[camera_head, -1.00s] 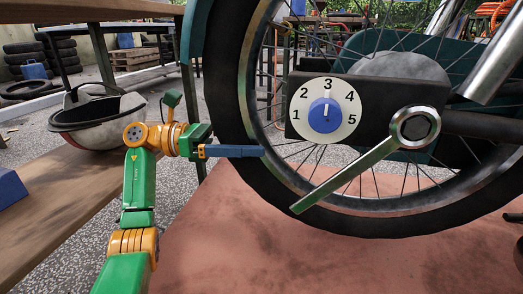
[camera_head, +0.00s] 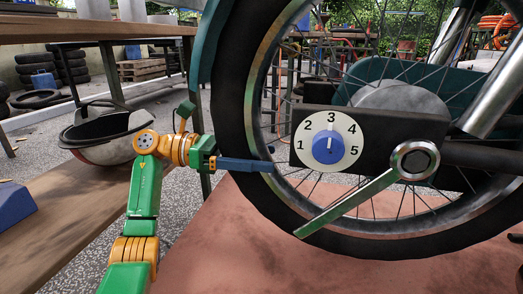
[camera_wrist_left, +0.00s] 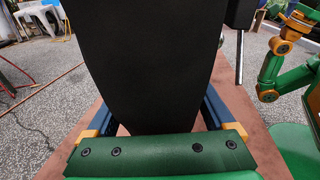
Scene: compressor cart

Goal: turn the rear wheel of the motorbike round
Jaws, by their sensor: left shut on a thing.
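The rear wheel (camera_head: 230,90) of the motorbike stands upright, with a black tyre, shiny rim and thin spokes. My left gripper (camera_head: 262,165) is at the tyre's left side, one blue finger lying across its near face. In the left wrist view the black tyre (camera_wrist_left: 150,60) fills the space between the two blue fingers. The gripper is shut on the tyre. The fingertips are hidden behind the tyre in that view. My right gripper is not in view.
A dial (camera_head: 315,128) numbered 1 to 5 points at 3. An upturned helmet (camera_head: 105,140) rests on a wooden bench (camera_head: 95,200) at left, with a blue block (camera_head: 12,203). A red-brown surface (camera_head: 300,275) lies below the wheel. My right arm shows in the wrist view.

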